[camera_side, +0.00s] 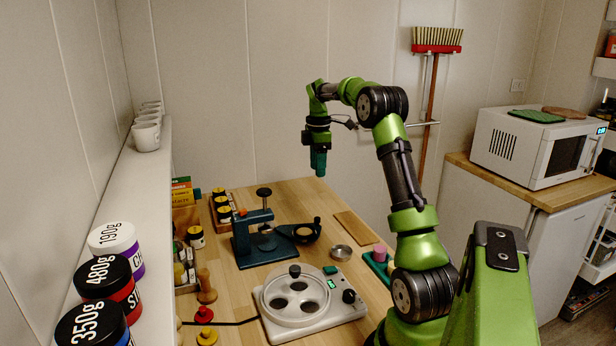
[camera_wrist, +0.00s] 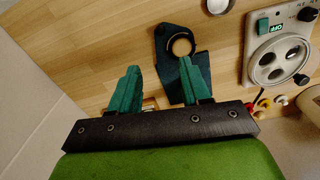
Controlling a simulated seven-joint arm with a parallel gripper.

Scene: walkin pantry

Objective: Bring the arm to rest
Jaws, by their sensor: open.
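My arm is green and black and is raised over the wooden table (camera_side: 290,193). My gripper (camera_side: 318,170) hangs pointing down, high above the table's back part, with teal fingers. In the wrist view my gripper (camera_wrist: 160,75) has its two teal fingers spread apart with nothing between them. It touches nothing that I can see.
A dark blue press stand (camera_side: 262,245) with a black-handled part is on the table, also below in the wrist view (camera_wrist: 170,72). A white device with round wells (camera_side: 318,312) stands in front. A shelf of jars (camera_side: 110,240) runs along the left; a microwave (camera_side: 530,145) stands right.

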